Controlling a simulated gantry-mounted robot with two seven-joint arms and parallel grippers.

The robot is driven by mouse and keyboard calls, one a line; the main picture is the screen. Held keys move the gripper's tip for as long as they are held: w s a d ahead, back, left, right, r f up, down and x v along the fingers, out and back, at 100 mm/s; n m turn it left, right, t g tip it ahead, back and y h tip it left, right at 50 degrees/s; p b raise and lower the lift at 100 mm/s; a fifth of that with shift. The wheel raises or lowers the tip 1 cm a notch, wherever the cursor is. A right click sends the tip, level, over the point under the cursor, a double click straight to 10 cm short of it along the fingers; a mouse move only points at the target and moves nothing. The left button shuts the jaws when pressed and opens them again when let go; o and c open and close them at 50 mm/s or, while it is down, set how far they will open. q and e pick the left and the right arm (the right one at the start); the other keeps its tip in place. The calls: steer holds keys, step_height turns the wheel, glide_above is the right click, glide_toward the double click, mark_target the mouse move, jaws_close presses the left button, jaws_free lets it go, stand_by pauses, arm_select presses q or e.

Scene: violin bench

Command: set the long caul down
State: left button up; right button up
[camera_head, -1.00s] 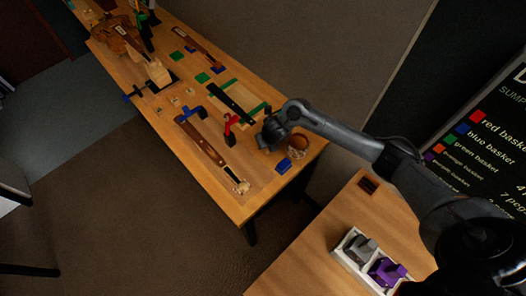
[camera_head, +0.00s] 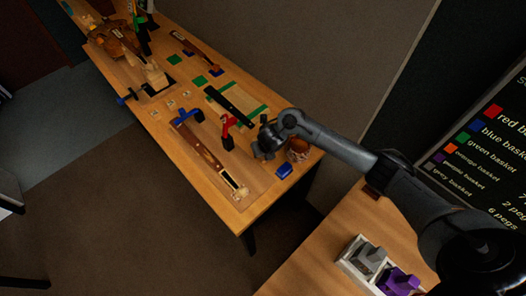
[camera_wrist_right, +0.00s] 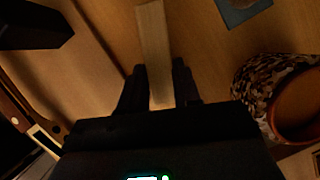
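In the right wrist view a pale, straight wooden bar, the long caul (camera_wrist_right: 155,50), runs from between my fingers to the top edge. My right gripper (camera_wrist_right: 160,88) has one dark finger on each side of its near end, and the fingers look closed against it. In the head view my right gripper (camera_head: 266,145) is low over the near right end of the bench (camera_head: 258,208). The caul cannot be made out there, and whether it touches the bench is unclear. My left gripper is not in view.
A mottled pot (camera_wrist_right: 262,88) stands close right of the gripper. A blue block (camera_head: 284,170) lies nearby. A red clamp (camera_head: 228,132), a black bar (camera_head: 230,103) and a long-necked wooden part (camera_head: 200,150) lie to the left. A white tray (camera_head: 352,262) sits on the side table.

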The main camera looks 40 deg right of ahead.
steer(key=o, duration=0.4)
